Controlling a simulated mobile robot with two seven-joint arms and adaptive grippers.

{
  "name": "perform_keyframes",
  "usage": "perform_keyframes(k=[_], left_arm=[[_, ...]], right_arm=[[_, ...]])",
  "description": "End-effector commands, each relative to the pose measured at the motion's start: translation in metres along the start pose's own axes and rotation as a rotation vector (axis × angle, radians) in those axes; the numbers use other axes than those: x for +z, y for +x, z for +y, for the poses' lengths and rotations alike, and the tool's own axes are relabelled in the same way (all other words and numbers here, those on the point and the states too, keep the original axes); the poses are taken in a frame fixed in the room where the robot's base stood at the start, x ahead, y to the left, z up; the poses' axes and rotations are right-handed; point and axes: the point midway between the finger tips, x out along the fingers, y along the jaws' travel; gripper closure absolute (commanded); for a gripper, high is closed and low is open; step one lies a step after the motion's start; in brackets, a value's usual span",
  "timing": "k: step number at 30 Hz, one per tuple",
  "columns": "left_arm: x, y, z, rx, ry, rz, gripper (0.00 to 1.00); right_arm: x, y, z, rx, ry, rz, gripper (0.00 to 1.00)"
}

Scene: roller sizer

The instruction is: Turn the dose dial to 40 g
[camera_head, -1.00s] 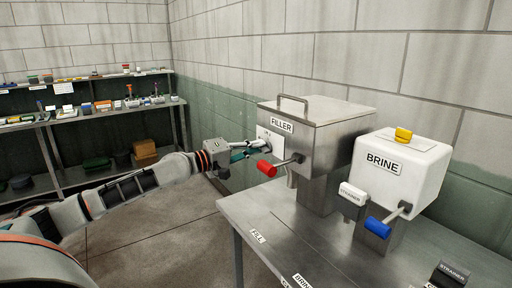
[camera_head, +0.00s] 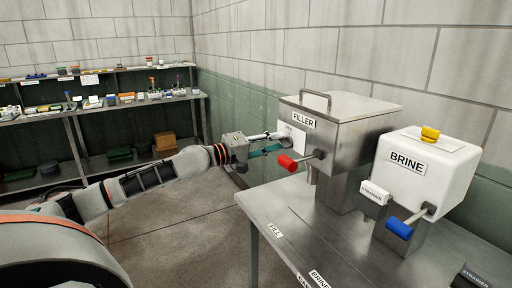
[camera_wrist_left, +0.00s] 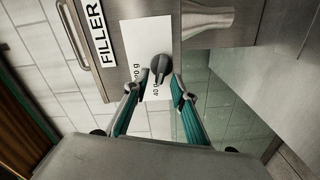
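The filler (camera_head: 345,122) is a metal box with a red-handled lever (camera_head: 288,162). A white plate on its front carries the dark dose dial (camera_wrist_left: 161,66), seen sideways in the left wrist view. The dial's narrow end seems to point down in that picture, towards "40 g". My left gripper (camera_head: 272,145) is at the plate; it also shows in the left wrist view (camera_wrist_left: 160,86). Its fingers are open, one on either side of the dial's lower end; contact is unclear. My right gripper is out of view.
A white brine box (camera_head: 425,170) with a blue-handled lever (camera_head: 399,229) stands right of the filler on the steel table (camera_head: 330,240). The filler's red lever is close to my left gripper. Shelves (camera_head: 100,105) with small items stand at the back left.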

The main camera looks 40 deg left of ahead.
Motion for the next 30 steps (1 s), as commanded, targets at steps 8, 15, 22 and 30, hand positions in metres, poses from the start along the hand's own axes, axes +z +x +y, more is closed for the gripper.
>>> perform_keyframes(k=[8,15,22,30], left_arm=[[0.001,-0.025,-0.002,-0.003,-0.001,-0.002,0.74],[0.001,-0.044,-0.002,-0.003,0.0,-0.002,0.74],[0.001,-0.062,-0.001,-0.002,-0.001,-0.001,0.74],[0.001,-0.087,-0.001,-0.001,-0.002,0.0,0.74]], right_arm=[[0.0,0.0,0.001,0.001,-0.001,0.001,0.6],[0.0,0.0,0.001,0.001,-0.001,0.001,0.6],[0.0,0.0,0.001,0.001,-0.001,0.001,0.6],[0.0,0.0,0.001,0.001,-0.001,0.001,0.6]])
